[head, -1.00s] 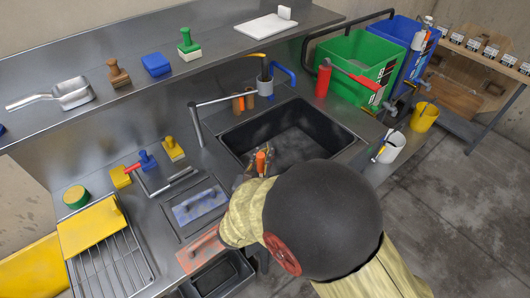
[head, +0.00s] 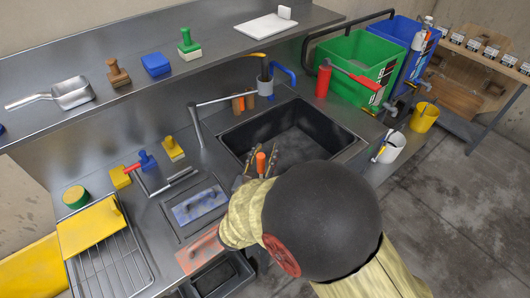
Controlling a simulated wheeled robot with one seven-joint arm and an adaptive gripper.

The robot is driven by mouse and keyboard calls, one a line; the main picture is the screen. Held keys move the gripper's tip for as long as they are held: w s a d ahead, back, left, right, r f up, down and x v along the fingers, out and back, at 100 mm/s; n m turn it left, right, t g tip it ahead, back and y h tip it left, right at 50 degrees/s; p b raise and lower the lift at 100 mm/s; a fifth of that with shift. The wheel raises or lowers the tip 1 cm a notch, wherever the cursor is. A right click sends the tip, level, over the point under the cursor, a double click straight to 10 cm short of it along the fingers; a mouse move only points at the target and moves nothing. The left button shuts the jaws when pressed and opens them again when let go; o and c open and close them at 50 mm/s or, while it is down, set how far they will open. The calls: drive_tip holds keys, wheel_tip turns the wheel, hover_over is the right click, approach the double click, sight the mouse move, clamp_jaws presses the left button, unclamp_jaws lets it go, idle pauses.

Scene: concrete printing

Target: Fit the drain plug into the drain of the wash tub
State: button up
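The wash tub (head: 264,127) is a black rectangular basin set into the steel counter. My gripper (head: 259,168) is over its near edge, seen from behind my arm. Its fingers are spread apart. A small upright orange piece (head: 260,162) shows between them, with gaps on both sides; it may be the drain plug, but its lower part is hidden. I cannot make out the drain in the tub floor; my arm covers the near part of the tub.
A faucet (head: 197,126) stands at the tub's left, its spout reaching over the back rim. A red bottle (head: 323,80), a green bin (head: 357,62) and a white bucket (head: 391,149) stand to the right. A blue-faced float (head: 200,204) lies at the left.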

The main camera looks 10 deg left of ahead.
sight(258, 167)
drive_tip(key=s, duration=0.2)
drive_tip(key=s+a+p, duration=0.1)
drive_tip(key=s, duration=0.4)
drive_tip(key=shift+s+a+f+p, duration=0.2)
drive_tip(key=shift+s+f+p, duration=0.15)
